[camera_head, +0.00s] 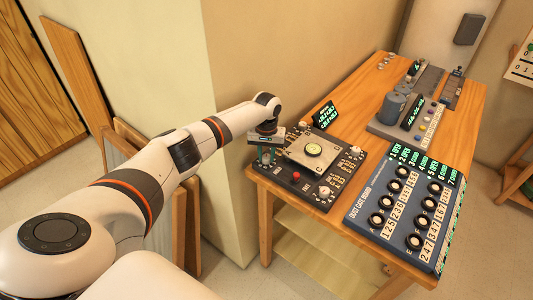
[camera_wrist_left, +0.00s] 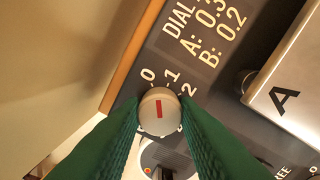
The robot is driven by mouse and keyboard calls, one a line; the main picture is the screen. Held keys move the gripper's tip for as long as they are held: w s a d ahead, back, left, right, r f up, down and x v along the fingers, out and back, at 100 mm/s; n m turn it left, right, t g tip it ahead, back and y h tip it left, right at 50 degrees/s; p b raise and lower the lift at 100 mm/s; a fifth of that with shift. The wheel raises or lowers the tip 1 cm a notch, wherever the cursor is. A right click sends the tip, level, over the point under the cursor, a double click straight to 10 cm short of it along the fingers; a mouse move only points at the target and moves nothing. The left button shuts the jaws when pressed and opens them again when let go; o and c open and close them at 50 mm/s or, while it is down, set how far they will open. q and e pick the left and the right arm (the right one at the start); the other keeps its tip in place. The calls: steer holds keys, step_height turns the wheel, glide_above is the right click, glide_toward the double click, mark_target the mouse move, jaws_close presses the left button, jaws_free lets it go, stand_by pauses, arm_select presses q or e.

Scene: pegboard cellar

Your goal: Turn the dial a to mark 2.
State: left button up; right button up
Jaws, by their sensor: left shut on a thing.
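In the left wrist view, a pale round dial (camera_wrist_left: 158,120) with a red pointer line sits on a dark panel, with marks 0, 1 and 2 printed around its upper right. The red line points roughly between 0 and 1. The green fingers of my left gripper (camera_wrist_left: 160,122) are shut on the dial from both sides. In the head view, my left gripper (camera_head: 266,153) is at the left corner of the dark panel (camera_head: 300,183) and hides this dial. No letter shows on the dial itself. My right gripper is not in view.
The panel has a raised plate (camera_head: 312,150), a red button (camera_head: 296,175) and other pale knobs. A lit display (camera_head: 326,115) stands behind it. A blue gate board (camera_head: 408,205) and a grey device (camera_head: 405,118) share the wooden table (camera_head: 350,100). A wall corner rises left of the table.

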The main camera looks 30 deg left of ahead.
mark_target(267, 156)
arm_select(q)
steer(key=m, duration=1.2)
steer(key=shift+m, duration=0.3)
stand_by(0.4)
steer(key=o, duration=1)
steer(key=shift+c, duration=0.2)
steer(key=shift+r, duration=0.1)
step_height(267, 156, up, 12)
steer(key=b, duration=0.2)
